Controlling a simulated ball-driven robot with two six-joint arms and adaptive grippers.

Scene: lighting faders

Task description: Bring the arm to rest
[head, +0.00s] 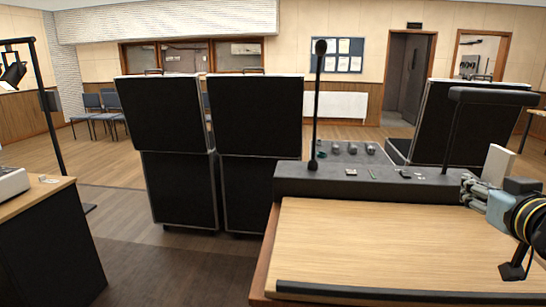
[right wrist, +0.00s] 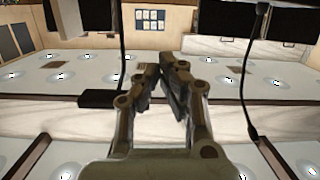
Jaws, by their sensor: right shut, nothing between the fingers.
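My right gripper (head: 468,191) is at the right edge of the head view, above the right side of the wooden desk top (head: 390,245) and beside the dark control console (head: 320,180). In the right wrist view its two fingers (right wrist: 165,72) meet at the tips, with nothing between them. Small controls (head: 405,175) sit on the console's sloping face; their exact settings are too small to tell. My left gripper is not in view.
A gooseneck microphone (head: 316,100) and a black desk lamp (head: 493,96) rise from the console. Black cases (head: 255,115) stand behind it. A side desk (head: 45,245) is at left. The desk top is bare.

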